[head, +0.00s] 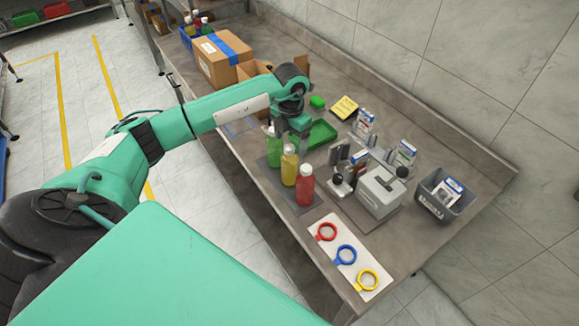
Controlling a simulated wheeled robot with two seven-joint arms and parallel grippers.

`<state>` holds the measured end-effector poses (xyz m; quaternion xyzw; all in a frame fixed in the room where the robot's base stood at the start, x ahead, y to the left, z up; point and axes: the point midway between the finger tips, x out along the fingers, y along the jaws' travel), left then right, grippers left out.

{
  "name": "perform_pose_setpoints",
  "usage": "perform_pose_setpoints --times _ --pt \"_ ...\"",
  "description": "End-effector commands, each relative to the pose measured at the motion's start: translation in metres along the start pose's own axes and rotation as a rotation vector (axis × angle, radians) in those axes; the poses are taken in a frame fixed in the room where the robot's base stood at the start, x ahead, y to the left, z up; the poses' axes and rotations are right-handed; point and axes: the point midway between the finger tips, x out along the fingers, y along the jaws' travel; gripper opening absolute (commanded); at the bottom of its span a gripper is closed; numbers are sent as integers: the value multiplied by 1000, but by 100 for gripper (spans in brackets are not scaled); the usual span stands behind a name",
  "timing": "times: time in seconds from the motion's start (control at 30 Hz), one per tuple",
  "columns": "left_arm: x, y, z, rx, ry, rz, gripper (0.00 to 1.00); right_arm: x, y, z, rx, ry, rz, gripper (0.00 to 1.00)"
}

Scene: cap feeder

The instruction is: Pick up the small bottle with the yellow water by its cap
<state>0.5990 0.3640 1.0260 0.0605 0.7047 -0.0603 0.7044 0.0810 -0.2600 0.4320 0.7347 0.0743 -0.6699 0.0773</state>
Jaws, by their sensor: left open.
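The small bottle with yellow water (289,170) stands upright on a dark mat (308,209) on the bench, with a pale cap on top. It is the middle one of a row, between a green bottle (273,152) and a red bottle (305,187). My left gripper (291,137) is open and points down, just behind the yellow bottle's cap in the picture. I cannot tell the exact gap between them. The gripper partly covers the green bottle's top. My right gripper is not in view.
A green tray (322,133) lies behind the bottles. A grey machine (381,193) and a dark bin (446,197) stand to the right. A white board (351,263) with red, blue and yellow rings lies in front. Cardboard boxes (219,59) stand at the far left. A wall borders the back.

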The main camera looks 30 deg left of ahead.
Motion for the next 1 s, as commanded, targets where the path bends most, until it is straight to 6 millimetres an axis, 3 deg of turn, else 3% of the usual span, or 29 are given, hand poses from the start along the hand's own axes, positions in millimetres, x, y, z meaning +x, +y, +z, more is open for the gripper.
perform_pose_setpoints --times 0.27,0.6,0.87,1.0 --pt "16 -2 -4 1 4 -2 78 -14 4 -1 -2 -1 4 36" --pt "56 -4 -9 1 1 -1 78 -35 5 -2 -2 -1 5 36" --pt "60 -3 -8 1 -1 0 78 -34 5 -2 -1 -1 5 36" --pt "59 -3 -8 1 -1 0 50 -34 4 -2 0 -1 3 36"
